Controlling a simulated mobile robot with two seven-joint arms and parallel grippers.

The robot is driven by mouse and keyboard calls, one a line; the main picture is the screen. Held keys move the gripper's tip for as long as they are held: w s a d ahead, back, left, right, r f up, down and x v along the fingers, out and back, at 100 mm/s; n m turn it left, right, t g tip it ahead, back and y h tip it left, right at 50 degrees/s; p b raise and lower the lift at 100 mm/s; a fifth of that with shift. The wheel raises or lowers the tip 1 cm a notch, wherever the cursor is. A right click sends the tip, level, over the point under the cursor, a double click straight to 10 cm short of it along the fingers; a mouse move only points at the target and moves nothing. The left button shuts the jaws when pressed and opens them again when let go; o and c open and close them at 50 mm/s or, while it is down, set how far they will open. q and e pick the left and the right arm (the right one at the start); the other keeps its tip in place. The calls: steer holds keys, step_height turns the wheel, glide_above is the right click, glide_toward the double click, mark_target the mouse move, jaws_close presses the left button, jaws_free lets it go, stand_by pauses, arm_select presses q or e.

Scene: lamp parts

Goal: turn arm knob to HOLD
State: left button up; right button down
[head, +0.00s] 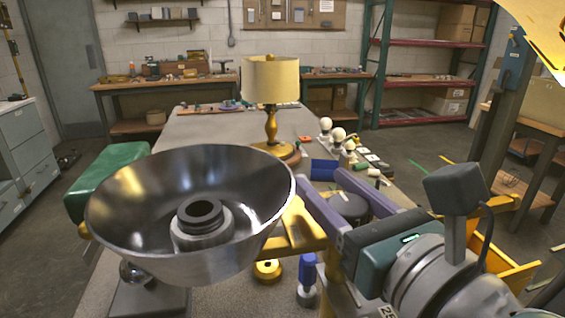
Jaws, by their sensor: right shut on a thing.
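A big metal lamp shade (120,232) fills the front left, open side up, with a dark ring-shaped socket (199,216) in its middle. A yellow arm-like piece (292,240) shows just right of the shade. My right gripper (322,178) comes in from the lower right, its two purple fingers pointing up and left, close beside the shade's rim. A dark round thing (350,204), which looks like the knob, shows between the fingers, partly hidden by them. I cannot read any HOLD mark. My left gripper is not in view.
A table lamp (271,80) stands on the grey table (195,128) behind the shade. White bulbs (338,135) and small parts line the table's right side. A yellow ring (267,271) and a blue-topped part (308,270) are below the fingers. A green padded thing (105,172) is at left.

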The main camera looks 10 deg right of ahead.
mark_target(358, 218)
steer(key=shift+d+m+h, duration=0.25)
steer(key=shift+m+h, duration=0.65)
steer(key=shift+h, duration=0.5)
steer(key=shift+c, duration=1.3)
jaws_free()
steer(key=s, duration=0.3)
steer(key=s+b, duration=0.1)
steer(key=s, duration=0.5)
steer(key=shift+s+d, duration=0.1)
steer(key=shift+d, duration=0.15)
steer(key=shift+s, duration=0.3)
steer(key=shift+s, duration=0.1)
